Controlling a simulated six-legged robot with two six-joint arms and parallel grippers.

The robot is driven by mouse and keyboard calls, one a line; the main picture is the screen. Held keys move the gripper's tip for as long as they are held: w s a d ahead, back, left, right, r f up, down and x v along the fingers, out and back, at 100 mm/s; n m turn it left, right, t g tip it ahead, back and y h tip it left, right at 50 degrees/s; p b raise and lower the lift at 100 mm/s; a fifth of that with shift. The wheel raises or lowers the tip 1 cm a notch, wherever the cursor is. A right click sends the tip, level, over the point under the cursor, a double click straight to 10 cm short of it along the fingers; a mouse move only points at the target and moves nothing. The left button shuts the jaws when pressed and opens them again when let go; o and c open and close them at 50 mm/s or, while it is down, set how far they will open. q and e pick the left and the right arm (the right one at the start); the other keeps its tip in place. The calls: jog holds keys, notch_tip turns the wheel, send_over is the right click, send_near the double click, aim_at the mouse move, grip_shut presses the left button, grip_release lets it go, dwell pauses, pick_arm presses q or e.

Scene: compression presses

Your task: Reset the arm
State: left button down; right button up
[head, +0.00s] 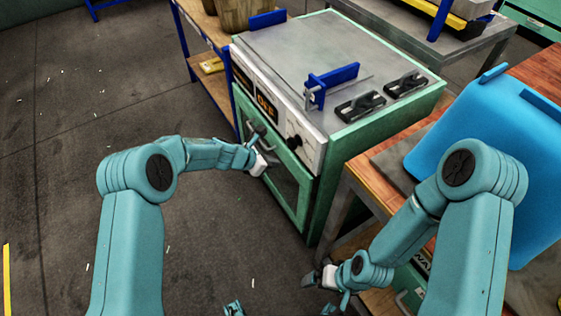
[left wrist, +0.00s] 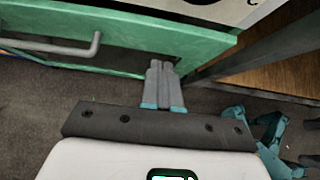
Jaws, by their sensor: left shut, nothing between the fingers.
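My left gripper (head: 268,155) is in front of the green press machine (head: 336,150), near its front door (head: 287,178). In the left wrist view the two grey fingers of my left gripper (left wrist: 161,72) are together with nothing between them. The door's grey handle (left wrist: 75,47) is to their left in that view, apart from the fingers. The door looks closed. My right gripper (head: 312,279) hangs low beside the wooden bench (head: 382,185); its fingers are too small to read.
A blue container (head: 490,150) stands on the bench at right. The machine's top carries a blue bracket (head: 331,80) and black clamps (head: 361,105). A blue-framed shelf (head: 209,75) stands behind left. The floor (head: 60,130) at left is open, with scattered white bits.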

pick_arm(q)
jog(key=v, duration=0.8)
jog(key=shift+a+r, duration=0.15)
jog(key=shift+r, duration=0.1)
jog(key=shift+w+r+p, duration=0.1)
jog(key=shift+p, duration=0.2)
